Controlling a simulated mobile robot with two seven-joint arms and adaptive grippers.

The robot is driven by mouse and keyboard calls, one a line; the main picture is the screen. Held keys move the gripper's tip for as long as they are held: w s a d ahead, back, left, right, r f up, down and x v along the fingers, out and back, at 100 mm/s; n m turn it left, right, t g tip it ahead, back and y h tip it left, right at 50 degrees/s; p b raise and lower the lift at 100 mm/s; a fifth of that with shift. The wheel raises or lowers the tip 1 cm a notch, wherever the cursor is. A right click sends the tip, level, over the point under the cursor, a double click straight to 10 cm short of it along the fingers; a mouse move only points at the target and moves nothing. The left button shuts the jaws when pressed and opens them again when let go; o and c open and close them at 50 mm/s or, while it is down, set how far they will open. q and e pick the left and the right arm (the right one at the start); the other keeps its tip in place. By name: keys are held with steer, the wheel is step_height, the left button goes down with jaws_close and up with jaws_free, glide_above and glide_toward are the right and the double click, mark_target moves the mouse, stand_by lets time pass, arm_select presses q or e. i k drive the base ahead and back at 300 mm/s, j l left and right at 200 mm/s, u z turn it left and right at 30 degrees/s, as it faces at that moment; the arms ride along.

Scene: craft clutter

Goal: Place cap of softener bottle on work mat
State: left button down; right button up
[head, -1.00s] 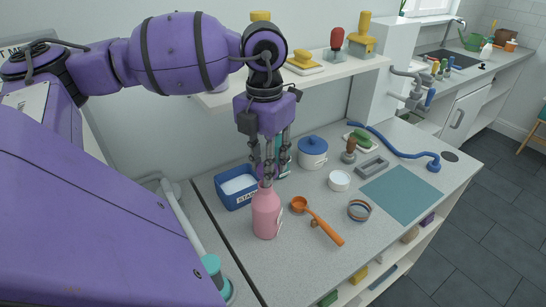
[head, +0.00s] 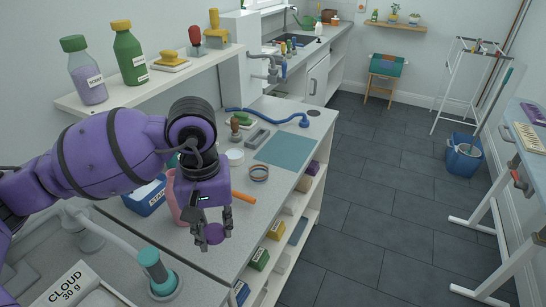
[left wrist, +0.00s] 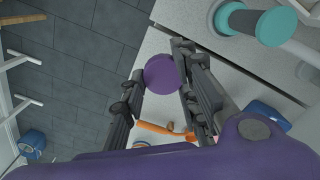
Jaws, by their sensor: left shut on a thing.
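My left gripper (head: 214,236) is shut on a round purple cap (head: 214,232) and holds it in the air near the counter's front edge. In the left wrist view the cap (left wrist: 162,75) sits between the two fingers. The pink bottle (head: 174,203) stands on the counter behind my left gripper, which partly hides it; its top is hidden. The teal work mat (head: 285,150) lies flat on the counter, farther back and to the right of the gripper. It looks bare. My right gripper is not in view.
An orange spoon (head: 243,197), a striped ring (head: 259,173) and a white cup (head: 235,156) lie between the gripper and the mat. A blue tray (head: 143,199) is left of the bottle. A teal-topped thing (head: 155,272) stands in front. A blue hose (head: 270,114) lies behind the mat.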

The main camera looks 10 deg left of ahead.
mark_target(288, 149)
steer(key=i+l+u, duration=0.3)
steer(key=i+l, duration=0.25)
steer(key=i+l+u, duration=0.3)
steer(key=i+l, duration=0.2)
steer(key=l, duration=0.2)
